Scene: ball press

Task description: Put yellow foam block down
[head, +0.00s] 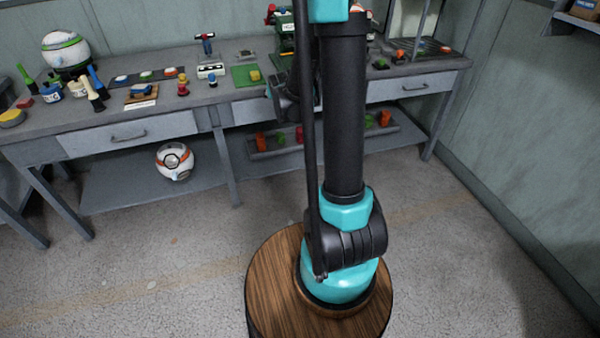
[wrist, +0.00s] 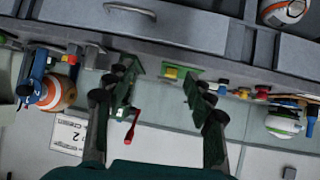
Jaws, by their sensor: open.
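The yellow foam block (head: 255,76) rests on a green mat (head: 239,80) on the workbench. In the wrist view the block (wrist: 171,73) is small and lies on the mat (wrist: 191,72), in the gap between my fingers as pictured. My gripper (wrist: 161,80) is open, with its two dark fingers spread wide and nothing held between them. In the head view my gripper (head: 284,98) is partly hidden behind my arm, at the bench's front, to the right of the mat.
The grey bench (head: 140,122) carries several small items left of the mat, including a red-and-yellow piece (head: 183,86) and a white-green round machine (head: 64,50). A green press (head: 284,24) stands behind my arm. A white-orange sphere (head: 174,160) sits on the lower shelf. Floor in front is clear.

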